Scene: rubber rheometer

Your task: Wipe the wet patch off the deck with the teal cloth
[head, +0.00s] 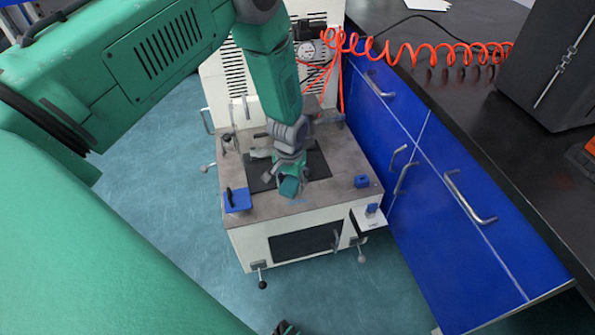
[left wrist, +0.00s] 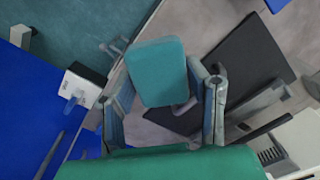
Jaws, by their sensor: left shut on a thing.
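The teal cloth (left wrist: 160,72) is a folded, pad-like piece with rounded corners. My left gripper (head: 289,178) is shut on it, with one finger on each side in the left wrist view (left wrist: 165,103). In the head view the cloth (head: 290,187) is low over the machine's grey-brown deck (head: 330,200), by the front edge of a black plate (head: 316,166). I cannot tell whether it touches the deck. A faint bluish mark (head: 300,202) shows just in front of the cloth; it may be the wet patch, the rest hidden by the gripper.
A blue block with a black handle (head: 237,200) stands at the deck's left front corner, a small blue block (head: 361,181) at the right. Blue cabinets (head: 440,215) border the machine on the right. A coiled orange hose (head: 430,52) runs behind.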

